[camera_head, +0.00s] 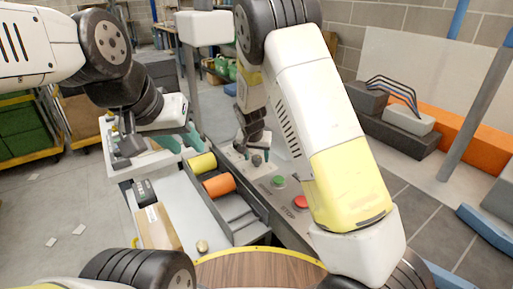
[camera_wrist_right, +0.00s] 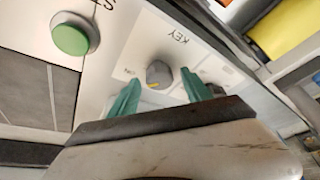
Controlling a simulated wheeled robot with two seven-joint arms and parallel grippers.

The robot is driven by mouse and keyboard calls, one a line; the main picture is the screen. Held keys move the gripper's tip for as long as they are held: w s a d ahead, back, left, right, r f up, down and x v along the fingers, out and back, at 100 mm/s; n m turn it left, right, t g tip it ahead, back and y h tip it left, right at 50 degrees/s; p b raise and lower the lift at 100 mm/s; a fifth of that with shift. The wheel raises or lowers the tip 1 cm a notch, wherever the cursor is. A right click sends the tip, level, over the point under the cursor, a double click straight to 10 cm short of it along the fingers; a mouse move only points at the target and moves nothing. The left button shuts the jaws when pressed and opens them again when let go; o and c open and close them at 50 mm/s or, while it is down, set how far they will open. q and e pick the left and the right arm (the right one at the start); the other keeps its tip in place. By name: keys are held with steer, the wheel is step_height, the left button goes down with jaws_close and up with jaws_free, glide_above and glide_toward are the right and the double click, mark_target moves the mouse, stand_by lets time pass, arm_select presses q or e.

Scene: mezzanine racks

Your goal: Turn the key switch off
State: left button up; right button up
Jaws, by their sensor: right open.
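The key switch (camera_wrist_right: 159,75) is a grey round knob with a small yellow mark, set on a pale panel under the label KEY. In the head view it shows small and dark (camera_head: 257,160). My right gripper (camera_wrist_right: 159,80) is open, with one teal finger on either side of the knob. I cannot tell whether either finger touches it. In the head view my right gripper (camera_head: 253,143) is over the panel, partly hidden by my arm. My left gripper (camera_head: 180,141) hangs to the left; its teal fingers look apart, with nothing seen between them.
A green button (camera_head: 278,181) and a red stop button (camera_head: 301,202) sit on the same panel. Yellow (camera_head: 202,164) and orange (camera_head: 219,185) rolls lie in a tray alongside. A cardboard box (camera_head: 157,228) stands nearer. An orange block (camera_head: 455,126) lies at the right.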

jaws_close()
steer(key=shift+n, duration=0.3)
steer(key=n, duration=0.1)
steer(key=n+y, duration=0.1)
steer(key=n, duration=0.1)
steer(key=shift+d+n+y, duration=0.2)
steer(key=shift+n+y, duration=0.1)
steer(key=n+y, duration=0.1)
steer(key=n, duration=0.3)
steer(key=shift+w+d+n+g+y, duration=0.1)
steer(key=shift+d+n+g+y, duration=0.05)
steer(key=shift+n+g+y, duration=0.2)
steer(key=n+g+y, duration=0.1)
steer(key=n, duration=0.3)
steer(key=shift+w+n+g+y, duration=0.1)
steer(key=shift+n+g+y, duration=0.3)
steer(key=shift+n, duration=0.85)
steer(key=shift+w+n+g+y, duration=0.1)
steer(key=shift+n+g, duration=0.45)
steer(key=shift+n, duration=0.65)
